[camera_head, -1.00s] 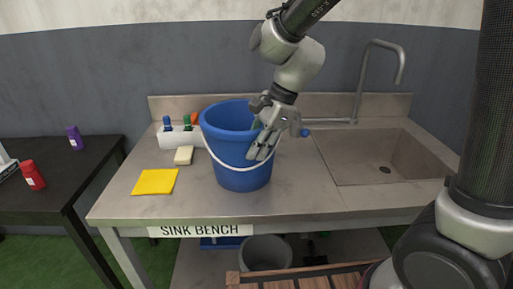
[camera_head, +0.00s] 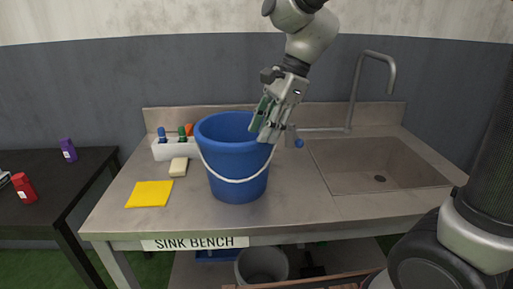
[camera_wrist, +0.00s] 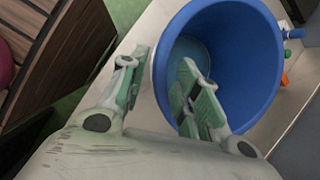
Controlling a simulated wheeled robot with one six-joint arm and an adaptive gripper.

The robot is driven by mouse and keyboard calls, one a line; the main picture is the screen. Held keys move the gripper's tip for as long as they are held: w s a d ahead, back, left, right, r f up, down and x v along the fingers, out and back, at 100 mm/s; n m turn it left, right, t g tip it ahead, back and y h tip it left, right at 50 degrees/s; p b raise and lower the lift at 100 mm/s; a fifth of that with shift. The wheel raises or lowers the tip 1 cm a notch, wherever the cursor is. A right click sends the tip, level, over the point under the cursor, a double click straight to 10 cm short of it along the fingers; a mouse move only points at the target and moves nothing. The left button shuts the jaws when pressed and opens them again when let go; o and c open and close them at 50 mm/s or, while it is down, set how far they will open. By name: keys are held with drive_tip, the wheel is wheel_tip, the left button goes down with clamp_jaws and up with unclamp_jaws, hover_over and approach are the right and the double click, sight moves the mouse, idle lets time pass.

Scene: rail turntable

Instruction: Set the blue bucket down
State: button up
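The blue bucket (camera_head: 228,165) stands upright on the sink bench (camera_head: 300,205), left of the basin. Its white handle hangs down across the front. My gripper (camera_head: 265,130) is at the right side of the bucket's rim, pointing down. In the wrist view the bucket (camera_wrist: 250,60) looks empty and my gripper (camera_wrist: 165,58) is open with a wide gap. One finger is over the bucket's mouth and the other is outside the rim. I cannot tell whether either finger touches the bucket.
A white caddy with bottles (camera_head: 172,149), a sponge (camera_head: 178,167) and a yellow cloth (camera_head: 150,194) lie left of the bucket. The sink basin (camera_head: 375,165) and tap (camera_head: 358,90) are to the right. A grey bin (camera_head: 262,265) stands below.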

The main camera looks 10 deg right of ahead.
drive_tip(key=shift+v, duration=1.5)
drive_tip(key=s+d+n+t+h, duration=0.2)
drive_tip(key=s+d+n, duration=0.5)
drive_tip(key=d, duration=0.6)
drive_tip(key=s+d+n+t+h, duration=0.2)
drive_tip(key=s+d+n, duration=0.4)
drive_tip(key=d, duration=0.7)
drive_tip(key=shift+s+d+f+n+t+h, duration=0.35)
drive_tip(key=shift+s+f+n+t+h, duration=0.1)
drive_tip(key=shift+s, duration=0.35)
